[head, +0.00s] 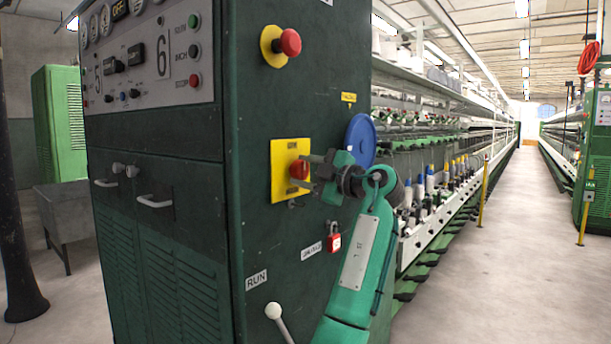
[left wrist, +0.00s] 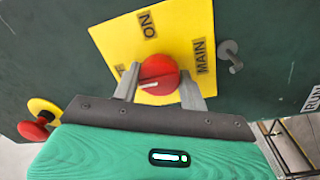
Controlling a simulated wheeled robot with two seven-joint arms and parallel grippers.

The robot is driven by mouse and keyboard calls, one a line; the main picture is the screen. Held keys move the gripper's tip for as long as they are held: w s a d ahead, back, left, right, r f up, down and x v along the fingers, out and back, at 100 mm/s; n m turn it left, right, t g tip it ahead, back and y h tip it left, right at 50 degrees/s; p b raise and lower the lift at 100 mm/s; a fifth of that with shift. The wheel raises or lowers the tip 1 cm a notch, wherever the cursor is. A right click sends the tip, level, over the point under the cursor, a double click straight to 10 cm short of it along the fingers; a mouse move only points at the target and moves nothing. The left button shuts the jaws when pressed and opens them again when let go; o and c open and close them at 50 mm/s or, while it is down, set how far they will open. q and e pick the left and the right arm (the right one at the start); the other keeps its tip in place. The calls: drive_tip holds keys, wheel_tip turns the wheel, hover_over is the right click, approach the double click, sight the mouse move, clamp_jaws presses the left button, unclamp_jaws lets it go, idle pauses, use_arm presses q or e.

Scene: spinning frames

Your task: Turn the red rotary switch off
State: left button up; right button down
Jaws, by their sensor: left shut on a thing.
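The red rotary switch (head: 299,169) is a round knob on a yellow plate (head: 280,192), on the side of the dark green machine cabinet. In the left wrist view the knob (left wrist: 158,72) has a white line across its face, lying nearly level in that picture. The plate there (left wrist: 112,38) carries an ON label at the top, a MAIN label at the right and a label at the left mostly hidden by a finger. My left gripper (head: 309,171) has one finger on each side of the knob and is shut on it. My right gripper is not in view.
A red mushroom button on a yellow disc (head: 272,46) sits above the switch. A blue disc (head: 361,141) is close behind my gripper. A red padlock (head: 334,243) and a ball-ended lever (head: 273,311) are below. The aisle floor (head: 480,270) at right is clear.

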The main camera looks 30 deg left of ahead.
use_arm(q)
drive_tip(key=shift+r, duration=0.1)
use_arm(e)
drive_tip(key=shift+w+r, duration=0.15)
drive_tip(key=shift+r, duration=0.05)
use_arm(q)
drive_tip(key=o, duration=1)
drive_tip(key=shift+c, duration=0.2)
drive_tip(key=s+d+f, duration=0.1)
drive_tip(key=d, duration=1.2)
drive_tip(key=shift+d+p, duration=0.4)
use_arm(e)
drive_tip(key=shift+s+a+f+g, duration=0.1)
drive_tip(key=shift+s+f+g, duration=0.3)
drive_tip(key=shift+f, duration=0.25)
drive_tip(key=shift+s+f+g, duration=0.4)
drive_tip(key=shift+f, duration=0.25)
